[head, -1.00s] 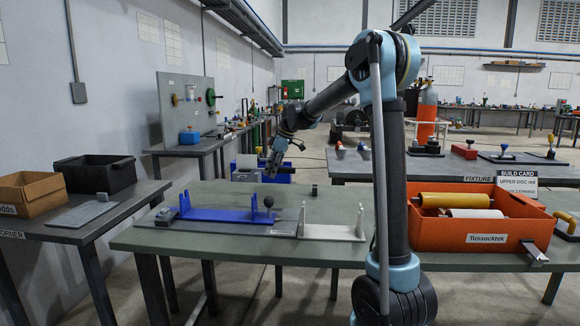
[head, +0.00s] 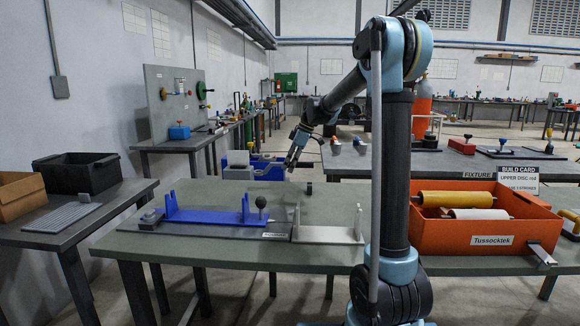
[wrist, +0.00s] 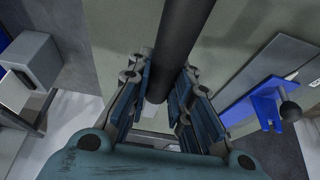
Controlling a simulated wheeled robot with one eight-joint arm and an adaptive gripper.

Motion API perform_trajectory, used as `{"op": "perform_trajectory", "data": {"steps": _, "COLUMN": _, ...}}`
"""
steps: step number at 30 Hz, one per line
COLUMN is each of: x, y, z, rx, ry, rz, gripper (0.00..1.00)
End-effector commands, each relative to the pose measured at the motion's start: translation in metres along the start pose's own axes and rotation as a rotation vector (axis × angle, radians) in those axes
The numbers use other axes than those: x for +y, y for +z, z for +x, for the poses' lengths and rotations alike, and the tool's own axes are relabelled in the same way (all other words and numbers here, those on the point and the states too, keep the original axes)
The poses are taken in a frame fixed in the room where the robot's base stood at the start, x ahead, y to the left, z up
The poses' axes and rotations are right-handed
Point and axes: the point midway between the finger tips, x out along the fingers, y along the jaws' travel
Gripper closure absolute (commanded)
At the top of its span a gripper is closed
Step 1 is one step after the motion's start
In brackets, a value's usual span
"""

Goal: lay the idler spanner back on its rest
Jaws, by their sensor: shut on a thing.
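My gripper (head: 291,161) hangs over the back of the green-grey workbench, beyond the blue stand. In the wrist view my gripper (wrist: 162,95) is shut on a thick dark rod, which I take to be the idler spanner (wrist: 182,40). A white stand (head: 330,235) with two uprights sits on the bench's front part, empty. A blue stand (head: 205,216) with uprights and a dark ball knob lies left of it. I cannot tell which stand is the spanner's rest.
An orange crate (head: 490,240) with yellow and white rollers stands on the right of the bench. A blue bin (head: 268,168) is beyond the bench. The bench middle is mostly clear.

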Motion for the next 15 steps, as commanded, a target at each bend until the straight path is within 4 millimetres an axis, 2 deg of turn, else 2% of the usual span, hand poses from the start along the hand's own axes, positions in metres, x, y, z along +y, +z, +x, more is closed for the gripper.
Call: {"op": "perform_trajectory", "data": {"steps": 15, "x": 0.002, "y": 0.020, "z": 0.042, "rx": 0.000, "ry": 0.001, "rz": 0.003, "gripper": 1.00}}
